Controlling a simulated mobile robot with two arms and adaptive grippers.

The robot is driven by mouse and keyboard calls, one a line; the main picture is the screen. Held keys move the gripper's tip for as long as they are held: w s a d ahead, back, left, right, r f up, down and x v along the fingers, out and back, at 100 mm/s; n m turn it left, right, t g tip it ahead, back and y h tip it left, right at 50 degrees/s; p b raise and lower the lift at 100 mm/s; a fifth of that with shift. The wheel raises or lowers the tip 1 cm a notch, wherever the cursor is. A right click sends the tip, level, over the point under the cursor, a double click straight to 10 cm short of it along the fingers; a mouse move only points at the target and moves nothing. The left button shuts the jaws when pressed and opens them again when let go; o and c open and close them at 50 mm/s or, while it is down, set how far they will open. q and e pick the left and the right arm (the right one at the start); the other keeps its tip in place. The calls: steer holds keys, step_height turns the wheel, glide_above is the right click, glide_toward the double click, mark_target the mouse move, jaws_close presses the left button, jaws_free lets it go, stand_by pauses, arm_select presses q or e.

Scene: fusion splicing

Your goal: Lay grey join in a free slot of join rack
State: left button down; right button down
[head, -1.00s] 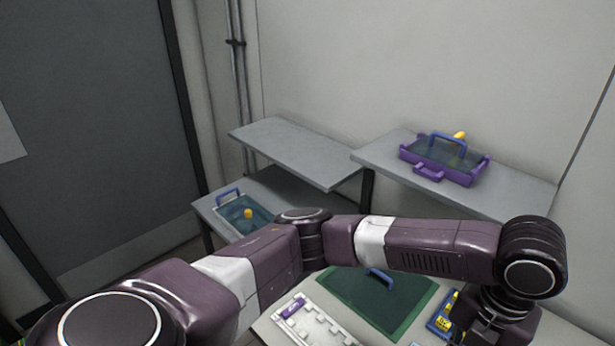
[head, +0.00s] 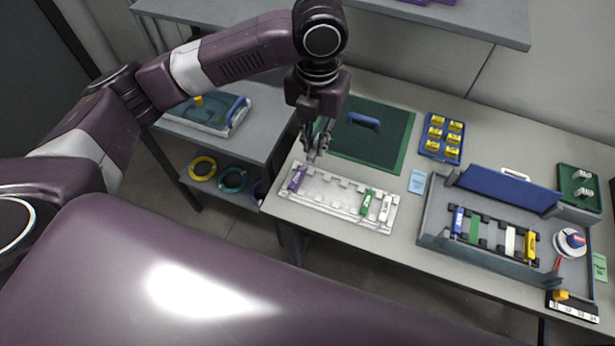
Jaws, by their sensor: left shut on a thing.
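The join rack (head: 325,205) is a long white tray with a row of slots on the table's left part. A purple join (head: 297,178) lies in its left end. A green join (head: 366,203) and a white join (head: 385,208) lie towards its right end. The slots between the purple and green joins look empty. My left gripper (head: 315,148) points down at the rack's back edge, right of the purple join. It is shut on a small grey piece, apparently the grey join (head: 312,154), mostly hidden by the fingers. My right gripper is out of view.
A green mat with a blue handle (head: 395,145) lies behind the rack. A blue tray of yellow boxes (head: 428,150) stands behind right. A grey tray with coloured joins (head: 430,222) and an upright blue panel (head: 508,186) fills the right. A shelf overhangs the back.

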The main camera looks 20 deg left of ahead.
arm_select(q)
steer(key=p, duration=0.1)
glide_above(313, 188)
step_height(313, 188, down, 11)
steer(key=shift+f, duration=0.65)
step_height(313, 188, down, 3)
steer(key=shift+f+p, duration=0.2)
steer(key=shift+p, duration=0.2)
steer(key=shift+f, duration=0.25)
steer(key=c, duration=1.9)
jaws_free()
steer(key=shift+c, duration=0.2)
steer(key=shift+r, duration=0.1)
